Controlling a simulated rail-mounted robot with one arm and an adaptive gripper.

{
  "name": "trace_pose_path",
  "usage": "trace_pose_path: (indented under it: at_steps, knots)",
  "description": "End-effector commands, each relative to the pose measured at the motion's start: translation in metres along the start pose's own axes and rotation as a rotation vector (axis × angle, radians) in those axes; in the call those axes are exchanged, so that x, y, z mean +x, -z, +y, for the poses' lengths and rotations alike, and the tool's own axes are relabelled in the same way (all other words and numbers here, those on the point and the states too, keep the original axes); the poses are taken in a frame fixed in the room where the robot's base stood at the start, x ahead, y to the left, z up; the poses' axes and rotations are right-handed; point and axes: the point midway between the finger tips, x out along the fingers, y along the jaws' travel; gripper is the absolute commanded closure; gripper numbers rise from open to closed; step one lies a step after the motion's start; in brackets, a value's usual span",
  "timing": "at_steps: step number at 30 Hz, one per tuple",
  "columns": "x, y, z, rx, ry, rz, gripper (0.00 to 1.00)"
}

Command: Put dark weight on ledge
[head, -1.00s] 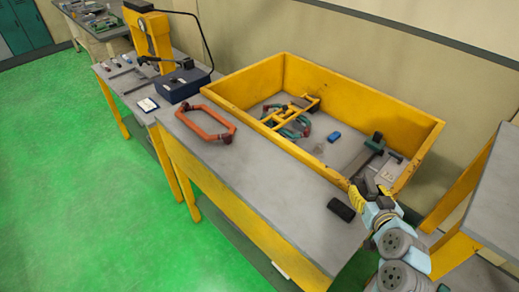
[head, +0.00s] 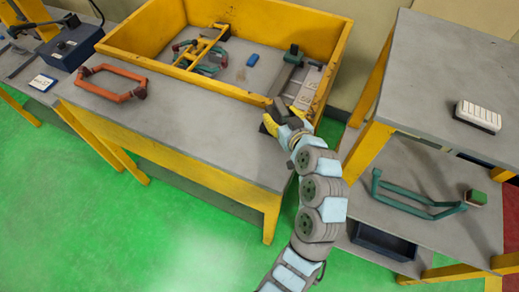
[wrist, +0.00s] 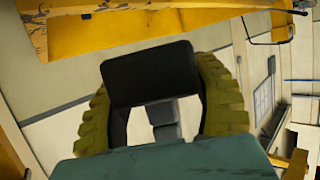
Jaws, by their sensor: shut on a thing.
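The dark weight, a small black block (wrist: 150,73), sits between the two yellow padded fingers of my gripper (wrist: 165,100) in the wrist view. My gripper is shut on it. In the head view my gripper (head: 281,117) is by the near right corner of the yellow-walled box, with the weight (head: 279,106) a dark shape at its fingers. Whether the weight touches the box wall is hard to tell. A bare grey strip of bench top (head: 180,130) runs along the front of the box; I cannot tell which surface is the ledge.
The yellow box (head: 222,88) holds a yellow frame, a blue block (head: 253,60) and a dark green clamp-like tool (head: 291,56). An orange frame (head: 112,82) lies on the left bench top. At right, a grey stand (head: 440,80) carries a white-topped block (head: 478,116); a green handle (head: 415,197) lies below.

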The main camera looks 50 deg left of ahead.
Motion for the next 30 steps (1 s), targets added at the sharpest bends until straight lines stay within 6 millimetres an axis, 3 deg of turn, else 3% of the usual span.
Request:
trace_pose_path:
  at_steps: [8, 18, 30]
  knots:
    - [-0.008, -0.018, -0.03, 0.001, 0.003, -0.003, 0.77]
    - [-0.008, -0.058, -0.058, 0.003, 0.004, -0.004, 0.77]
    - [-0.008, -0.076, -0.071, 0.001, 0.002, 0.0, 0.77]
